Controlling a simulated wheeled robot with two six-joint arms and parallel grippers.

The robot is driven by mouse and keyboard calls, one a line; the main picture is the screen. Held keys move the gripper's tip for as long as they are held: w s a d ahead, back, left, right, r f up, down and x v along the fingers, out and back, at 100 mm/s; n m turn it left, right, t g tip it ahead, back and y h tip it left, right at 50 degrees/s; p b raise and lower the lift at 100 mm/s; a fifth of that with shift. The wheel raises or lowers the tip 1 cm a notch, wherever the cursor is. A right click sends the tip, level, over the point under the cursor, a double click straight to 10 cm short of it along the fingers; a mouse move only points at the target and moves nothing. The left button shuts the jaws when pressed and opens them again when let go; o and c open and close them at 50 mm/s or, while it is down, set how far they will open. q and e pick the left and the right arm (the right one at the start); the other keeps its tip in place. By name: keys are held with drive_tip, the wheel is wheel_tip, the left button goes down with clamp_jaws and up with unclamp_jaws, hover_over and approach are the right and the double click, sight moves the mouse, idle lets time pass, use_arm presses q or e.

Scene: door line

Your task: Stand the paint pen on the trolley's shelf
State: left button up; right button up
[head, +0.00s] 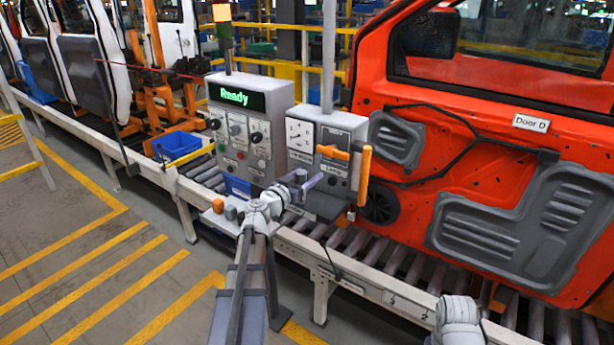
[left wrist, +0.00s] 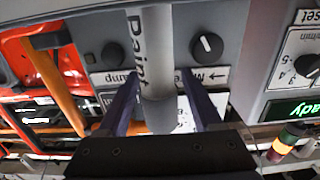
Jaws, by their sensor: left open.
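My left gripper (head: 308,184) is in front of the grey control boxes in the head view. In the left wrist view its two dark purple fingers (left wrist: 160,92) stand open on either side of a pale grey cylinder lettered "Paint", the paint pen (left wrist: 157,60). Narrow gaps show between the pen and both fingers. In the head view I cannot pick the pen out clearly. I cannot make out the trolley's shelf for certain. My right gripper is out of view.
A control box with a green "Ready" display (head: 235,97) and a second box with a gauge (head: 300,134) stand close behind the gripper. An orange handle (head: 364,176) is just right. The red door (head: 480,130) fills the right side. A blue bin (head: 178,146) sits left.

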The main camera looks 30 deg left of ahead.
use_arm(q)
drive_tip(key=s, duration=1.2)
drive_tip(key=shift+a, duration=0.45)
